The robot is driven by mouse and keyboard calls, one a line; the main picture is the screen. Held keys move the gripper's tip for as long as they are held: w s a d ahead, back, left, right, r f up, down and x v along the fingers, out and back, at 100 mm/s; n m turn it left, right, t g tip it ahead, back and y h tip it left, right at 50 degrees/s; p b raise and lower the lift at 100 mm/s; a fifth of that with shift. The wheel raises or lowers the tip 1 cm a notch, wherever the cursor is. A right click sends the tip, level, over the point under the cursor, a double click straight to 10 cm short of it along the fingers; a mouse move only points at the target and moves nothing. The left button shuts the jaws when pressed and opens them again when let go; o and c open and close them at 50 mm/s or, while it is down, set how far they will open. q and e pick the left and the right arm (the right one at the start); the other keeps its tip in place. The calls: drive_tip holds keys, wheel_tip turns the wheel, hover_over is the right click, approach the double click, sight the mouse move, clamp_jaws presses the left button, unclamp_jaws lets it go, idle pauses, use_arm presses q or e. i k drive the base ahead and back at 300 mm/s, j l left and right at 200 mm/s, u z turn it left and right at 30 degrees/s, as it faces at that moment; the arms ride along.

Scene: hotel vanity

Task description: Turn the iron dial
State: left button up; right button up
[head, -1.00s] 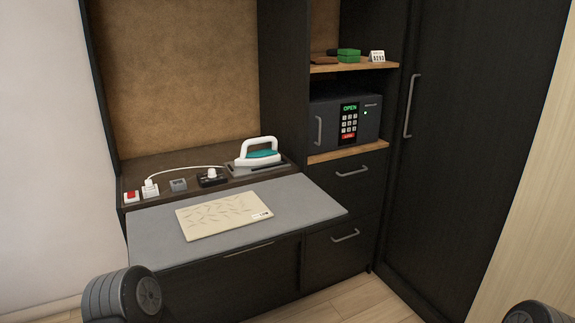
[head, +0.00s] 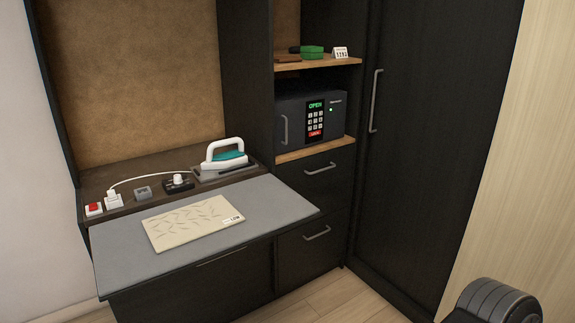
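The iron (head: 224,155), white with a teal body, rests on a dark stand at the right end of the vanity's back ledge. Neither of my grippers is in the head view, and nothing touches the dial or the iron.
A white plug (head: 113,199) with a cord, a red switch (head: 94,209) and a small grey block (head: 142,193) share the ledge. A grey pull-out board (head: 270,203) with a patterned beige folder (head: 190,222) juts out in front. A safe (head: 290,122) reading OPEN stands right.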

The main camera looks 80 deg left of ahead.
sight(177, 178)
drive_tip(key=k+j+z, duration=0.1)
drive_tip(key=z, duration=0.15)
drive_tip(key=k+j, duration=0.6)
drive_tip(key=k, duration=0.15)
drive_tip(key=k+j, duration=0.55)
drive_tip(key=k, duration=0.2)
drive_tip(key=k+j, duration=0.6)
drive_tip(key=k, duration=0.15)
drive_tip(key=k+j, duration=0.55)
drive_tip(key=k, duration=0.2)
drive_tip(key=k+j, duration=0.6)
drive_tip(key=k, duration=0.15)
